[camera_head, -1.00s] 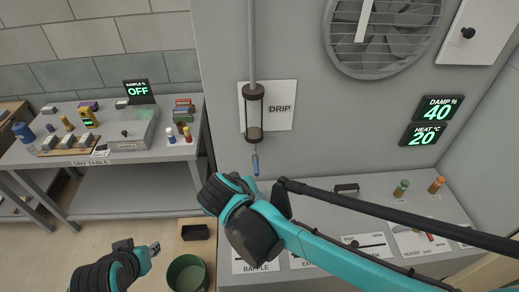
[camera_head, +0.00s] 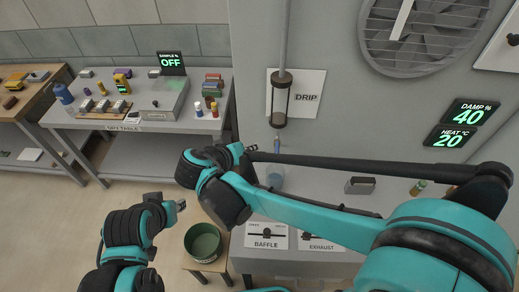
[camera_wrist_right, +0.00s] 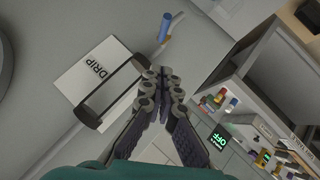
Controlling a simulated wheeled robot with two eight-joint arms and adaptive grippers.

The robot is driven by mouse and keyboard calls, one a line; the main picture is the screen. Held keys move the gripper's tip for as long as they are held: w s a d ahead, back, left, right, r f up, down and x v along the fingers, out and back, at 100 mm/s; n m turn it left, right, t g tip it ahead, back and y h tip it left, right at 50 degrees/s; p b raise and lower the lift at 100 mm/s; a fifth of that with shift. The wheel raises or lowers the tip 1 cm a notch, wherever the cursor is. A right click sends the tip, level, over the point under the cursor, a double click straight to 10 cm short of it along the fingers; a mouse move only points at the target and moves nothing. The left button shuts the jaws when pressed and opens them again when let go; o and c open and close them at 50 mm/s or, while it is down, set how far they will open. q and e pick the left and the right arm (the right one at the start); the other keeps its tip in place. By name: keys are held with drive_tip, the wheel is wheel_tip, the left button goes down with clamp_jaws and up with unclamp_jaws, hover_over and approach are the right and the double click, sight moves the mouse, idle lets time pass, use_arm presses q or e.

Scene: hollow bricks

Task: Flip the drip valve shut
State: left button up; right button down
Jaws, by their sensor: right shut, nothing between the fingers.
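The lever also shows at the top of the right wrist view (camera_wrist_right: 165,27). My right gripper (camera_head: 240,150) is left of the lever at about its height, apart from it in the picture. Its fingers (camera_wrist_right: 163,75) are shut and empty, with the lever beyond their tips. My left gripper (camera_head: 178,205) is low at the left, well away from the valve; its jaws are too small to judge.
A bluish clear vessel (camera_head: 275,178) stands below the valve, partly behind my right arm. A green bin (camera_head: 202,243) is lower left. The dry table (camera_head: 150,127) with small goods stands left. A fan (camera_head: 425,32) and displays (camera_head: 469,112) are on the wall at right.

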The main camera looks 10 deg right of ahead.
sight(276, 149)
drive_tip(key=x, duration=0.3)
drive_tip(key=s+b+x, duration=0.1)
drive_tip(key=x, duration=0.3)
drive_tip(key=f+x, duration=0.1)
drive_tip(key=x, duration=0.2)
drive_tip(key=shift+d+f, duration=0.3)
drive_tip(key=shift+d, duration=0.05)
drive_tip(key=shift+d+f, duration=0.4)
drive_tip(key=shift+f, duration=0.1)
